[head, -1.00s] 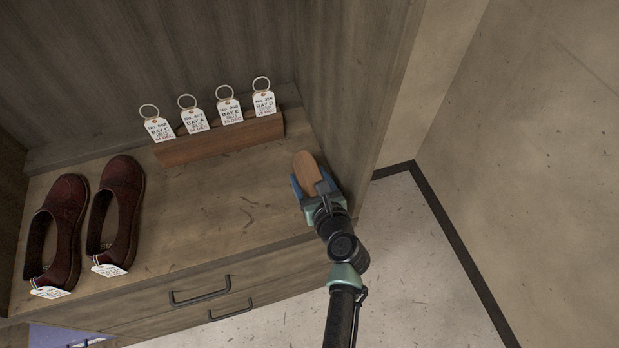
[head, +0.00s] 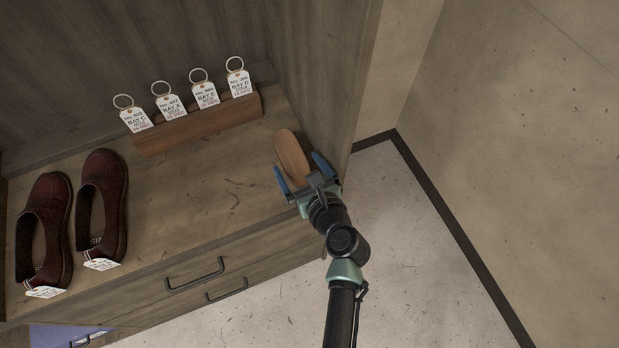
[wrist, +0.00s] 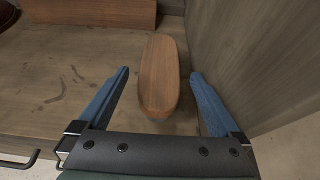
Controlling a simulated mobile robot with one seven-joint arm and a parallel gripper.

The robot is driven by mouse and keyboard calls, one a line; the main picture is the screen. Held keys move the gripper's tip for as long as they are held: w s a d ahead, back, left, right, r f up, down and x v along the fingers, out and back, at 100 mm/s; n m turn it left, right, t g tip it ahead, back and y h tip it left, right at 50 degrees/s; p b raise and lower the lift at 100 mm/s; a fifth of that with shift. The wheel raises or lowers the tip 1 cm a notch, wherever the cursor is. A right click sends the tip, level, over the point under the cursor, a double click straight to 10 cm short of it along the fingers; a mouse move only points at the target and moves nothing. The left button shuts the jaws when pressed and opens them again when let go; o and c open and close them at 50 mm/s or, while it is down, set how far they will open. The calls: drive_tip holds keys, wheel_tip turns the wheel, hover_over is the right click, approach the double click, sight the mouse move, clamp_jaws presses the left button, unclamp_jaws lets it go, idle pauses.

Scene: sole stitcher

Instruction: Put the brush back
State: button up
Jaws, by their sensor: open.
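The brush (head: 292,155) shows as a long wooden body with rounded ends. It lies on the wooden shelf (head: 215,205) near the right side panel. My gripper (head: 300,170) is open, with one blue finger on each side of the brush's near part. In the wrist view the brush (wrist: 159,80) lies between the open fingers of my gripper (wrist: 158,85), with a gap on both sides. The underside of the brush is hidden.
A wooden block (head: 200,122) holding several ringed white tags stands at the back of the shelf. Two dark red shoes (head: 103,205) with tags stand at the left. The cabinet's side panel (head: 325,80) rises close to my right finger. Drawers with handles (head: 195,275) are below.

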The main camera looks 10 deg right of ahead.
drive_tip(key=v, duration=0.7)
drive_tip(key=shift+p, duration=0.3)
drive_tip(key=shift+s, duration=0.1)
